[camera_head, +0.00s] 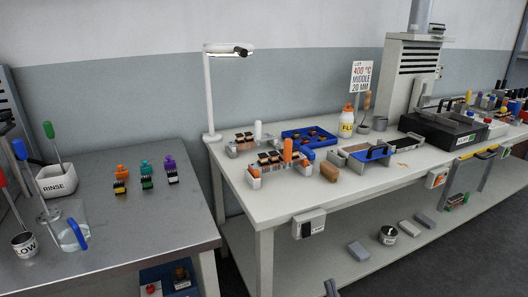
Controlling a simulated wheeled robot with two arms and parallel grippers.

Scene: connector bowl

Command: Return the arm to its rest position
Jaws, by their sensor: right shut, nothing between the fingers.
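My right gripper (331,288) shows only as a small grey tip at the bottom edge, right of the picture's middle. Its fingers are shut with nothing between them. It appears in front of the lower shelf of the white bench and apart from the things on the bench top. The rest of the right arm is below the picture. My left gripper is not in view.
A white bench (226,165) holds racks, a blue tray (309,135) and a brown block (329,172). A steel table (110,230) at left carries a RINSE pot (57,181) and coloured connectors. Dark floor (480,240) is open at right.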

